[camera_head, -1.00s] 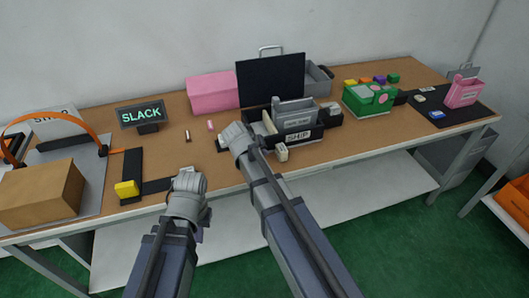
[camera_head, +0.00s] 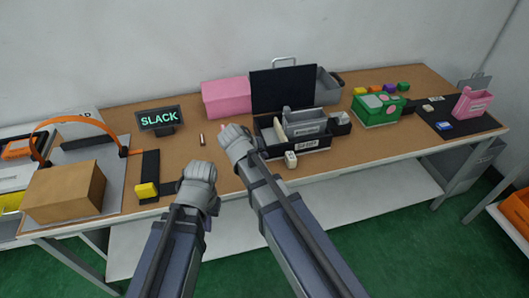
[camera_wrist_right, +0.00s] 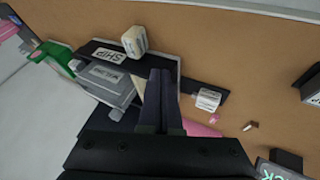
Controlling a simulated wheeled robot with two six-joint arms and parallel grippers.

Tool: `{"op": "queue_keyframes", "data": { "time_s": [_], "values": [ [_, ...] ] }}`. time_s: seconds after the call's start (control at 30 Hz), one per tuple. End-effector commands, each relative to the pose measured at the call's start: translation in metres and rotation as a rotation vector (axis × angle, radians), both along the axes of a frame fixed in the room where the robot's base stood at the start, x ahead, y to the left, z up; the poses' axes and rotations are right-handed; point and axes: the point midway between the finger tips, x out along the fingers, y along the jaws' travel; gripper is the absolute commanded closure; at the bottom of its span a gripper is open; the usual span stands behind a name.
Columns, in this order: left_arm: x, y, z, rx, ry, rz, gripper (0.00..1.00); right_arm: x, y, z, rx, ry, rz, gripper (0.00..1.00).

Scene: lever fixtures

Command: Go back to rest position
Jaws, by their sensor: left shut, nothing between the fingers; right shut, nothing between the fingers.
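My left gripper (camera_head: 200,173) is over the front of the table, right of the yellow block; its fingertips are mostly hidden behind the wrist. It is shut and empty. My right gripper (camera_head: 236,138) is at the left end of the black SHIP tray (camera_head: 299,147). In the right wrist view its two dark fingers (camera_wrist_right: 160,88) are together with nothing between them, above the tray (camera_wrist_right: 88,47). I cannot tell the height above it.
The SLACK sign (camera_head: 158,118), pink box (camera_head: 226,97) and black panel (camera_head: 283,89) stand behind. A cardboard box (camera_head: 64,190) and yellow block (camera_head: 147,190) are left. A green box (camera_head: 378,107) and pink holder (camera_head: 472,103) are right. Small white blocks lie near the tray.

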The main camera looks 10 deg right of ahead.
Motion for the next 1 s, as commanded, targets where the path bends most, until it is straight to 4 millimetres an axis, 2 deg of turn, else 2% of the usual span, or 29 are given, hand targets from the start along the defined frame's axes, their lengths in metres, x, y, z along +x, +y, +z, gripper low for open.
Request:
{"op": "queue_keyframes", "data": {
  "time_s": [0.27,0.33,0.43,0.6,0.7,0.83,1.0],
  "values": [
    [0.0,0.0,0.0,0.0,0.0,0.0,1.0,-0.001,0.001,0.0,0.001,0.001,0.0,1.0],
    [0.0,0.0,0.0,0.0,0.0,0.0,1.0,-0.009,0.004,-0.003,0.011,0.021,0.008,1.0],
    [0.0,0.0,0.0,0.0,0.0,0.0,1.0,-0.043,0.018,-0.014,0.053,0.113,0.052,1.0],
    [0.0,0.0,0.0,0.0,0.0,0.0,1.0,-0.124,0.055,-0.034,0.169,0.343,0.189,1.0],
    [0.0,0.0,0.0,0.0,0.0,0.0,1.0,-0.161,0.073,-0.04,0.23,0.451,0.269,1.0],
    [0.0,0.0,0.0,0.0,0.0,0.0,1.0,-0.19,0.087,-0.042,0.278,0.534,0.339,1.0],
    [0.0,0.0,0.0,0.0,0.0,0.0,1.0,-0.197,0.091,-0.042,0.294,0.56,0.362,1.0]
  ]
}}
